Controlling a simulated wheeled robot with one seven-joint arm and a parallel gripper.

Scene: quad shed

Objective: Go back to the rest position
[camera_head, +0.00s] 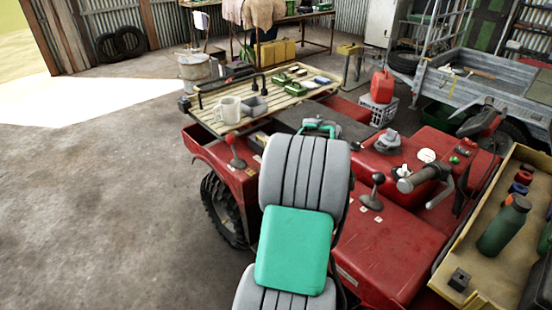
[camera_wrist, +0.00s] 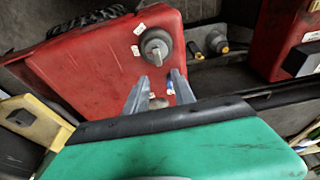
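My gripper shows in the wrist view (camera_wrist: 158,80), its two grey fingers apart with a gap between them. A small pale round shape shows low in the gap; I cannot tell what it is. The fingers point toward the red quad (camera_wrist: 90,75), near a grey round knob on its bodywork. I cannot tell how far the fingertips are from the surface. In the head view, my grey and green arm reaches over the red quad (camera_head: 390,245) and mostly hides the gripper.
A slatted rack (camera_head: 285,97) on the quad holds a mug (camera_head: 228,109) and small items. A wooden tray (camera_head: 520,265) at right holds a green bottle (camera_head: 503,226) and a black block (camera_head: 459,279). A red can (camera_head: 382,86) and trailer (camera_head: 480,92) stand behind. Floor at left is clear.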

